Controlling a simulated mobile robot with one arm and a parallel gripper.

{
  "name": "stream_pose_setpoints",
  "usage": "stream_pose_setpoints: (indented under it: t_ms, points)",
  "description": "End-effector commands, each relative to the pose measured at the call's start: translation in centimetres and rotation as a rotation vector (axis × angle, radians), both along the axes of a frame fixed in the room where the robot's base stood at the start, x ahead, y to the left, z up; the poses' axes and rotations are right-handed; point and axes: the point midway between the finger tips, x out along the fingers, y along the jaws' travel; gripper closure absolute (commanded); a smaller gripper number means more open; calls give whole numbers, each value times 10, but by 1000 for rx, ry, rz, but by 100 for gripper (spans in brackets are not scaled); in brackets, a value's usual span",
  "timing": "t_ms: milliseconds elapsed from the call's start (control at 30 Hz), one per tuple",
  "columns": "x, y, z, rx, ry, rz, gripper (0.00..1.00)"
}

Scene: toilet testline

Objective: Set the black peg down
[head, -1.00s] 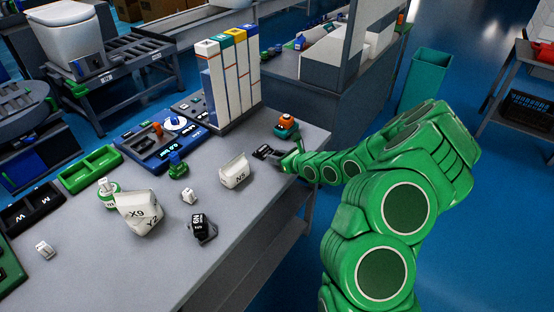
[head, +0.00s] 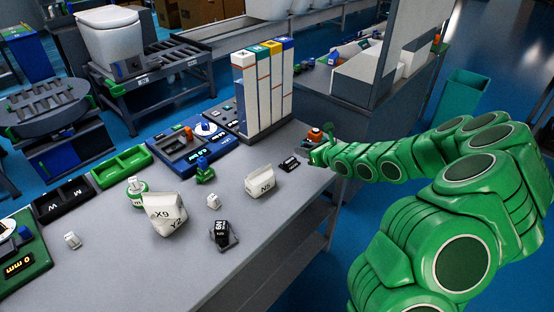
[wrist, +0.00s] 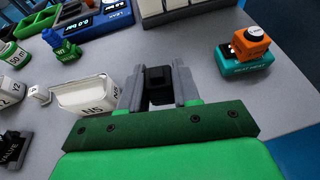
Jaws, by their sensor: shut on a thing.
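The black peg (wrist: 158,82) is a dark block between the two grey fingers of my gripper (wrist: 159,88) in the wrist view. The fingers are shut on its sides. In the head view the peg (head: 290,163) appears as a small dark shape at the tip of my gripper (head: 299,161), low over the grey table (head: 270,222) near its right edge. I cannot tell whether its underside touches the table. The peg's lower part is hidden in the wrist view.
A white bin marked N5 (wrist: 88,97) stands close left of my gripper. An orange-topped teal device (wrist: 245,49) stands to the right, near the table edge. Tall white boxes (head: 262,95) stand behind. Some bare table lies around the peg.

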Motion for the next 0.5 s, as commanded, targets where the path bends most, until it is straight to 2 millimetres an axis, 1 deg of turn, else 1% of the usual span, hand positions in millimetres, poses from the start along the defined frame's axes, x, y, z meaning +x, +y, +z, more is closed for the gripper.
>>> stream_pose_setpoints:
  t_ms: [100, 267, 433, 500]
  points:
    - [7, -3, 4, -8, -1, 16, 98]
    - [17, -1, 12, -7, 1, 54, 98]
    - [26, 4, 24, -7, 0, 116, 98]
    - [29, 10, 30, -5, -2, 155, 98]
